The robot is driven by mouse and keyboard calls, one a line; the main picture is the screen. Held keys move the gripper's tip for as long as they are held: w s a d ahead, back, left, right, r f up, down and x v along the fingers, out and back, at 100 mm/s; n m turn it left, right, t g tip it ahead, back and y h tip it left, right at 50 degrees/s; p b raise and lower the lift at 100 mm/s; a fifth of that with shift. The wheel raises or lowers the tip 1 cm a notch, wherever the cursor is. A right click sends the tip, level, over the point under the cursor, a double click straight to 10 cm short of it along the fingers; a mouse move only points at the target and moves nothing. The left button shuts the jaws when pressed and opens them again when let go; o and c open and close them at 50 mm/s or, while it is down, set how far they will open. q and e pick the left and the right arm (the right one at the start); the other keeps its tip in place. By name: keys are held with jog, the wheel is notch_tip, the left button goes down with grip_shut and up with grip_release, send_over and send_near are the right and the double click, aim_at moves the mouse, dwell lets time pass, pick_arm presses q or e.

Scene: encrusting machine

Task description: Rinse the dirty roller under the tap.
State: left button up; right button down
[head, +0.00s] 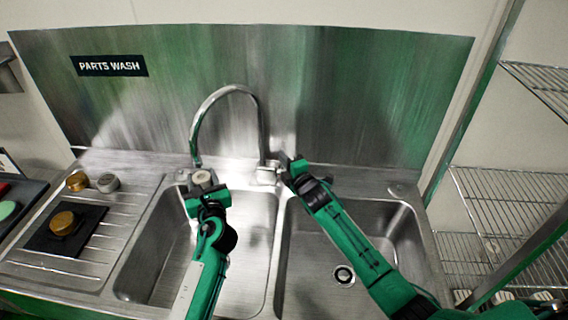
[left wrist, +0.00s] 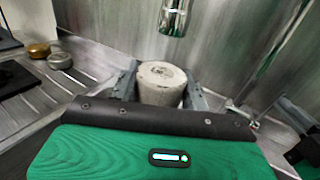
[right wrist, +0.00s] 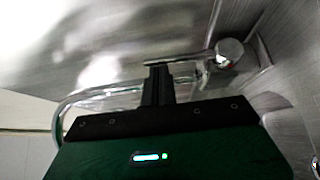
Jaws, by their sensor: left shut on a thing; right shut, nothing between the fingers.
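A pale grey roller with brownish specks on its top (left wrist: 161,83) is upright between the fingers of my left gripper (left wrist: 160,90). The spout (left wrist: 174,17) also shows above and behind the roller in the left wrist view; I see no water stream. My right gripper (head: 289,167) is shut and empty beside the tap's base (head: 266,174). In the right wrist view its fingertips (right wrist: 159,73) are close to the tap's lever (right wrist: 180,58); contact is unclear.
The left basin (head: 150,262) and right basin (head: 318,270) look empty. On the left drainboard (head: 130,225) are a brass part (head: 77,181), a grey part (head: 108,183) and a black mat (head: 45,240) bearing another brass part (head: 64,222). Wire shelves (head: 510,190) stand right.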

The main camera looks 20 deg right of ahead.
pick_arm(q)
jog(key=shift+s+a+r, duration=0.1)
pick_arm(e)
jog(key=shift+w+d+r, duration=0.15)
jog(key=shift+d+r, duration=0.05)
jog(key=shift+r, duration=0.15)
pick_arm(q)
jog(key=shift+w+f, duration=0.2)
jog(key=shift+w, duration=0.2)
jog(key=shift+s, duration=0.2)
pick_arm(e)
jog(key=s, duration=1.3)
jog(key=shift+s+a, duration=0.2)
jog(key=shift+a, duration=0.1)
jog(key=shift+f, duration=0.1)
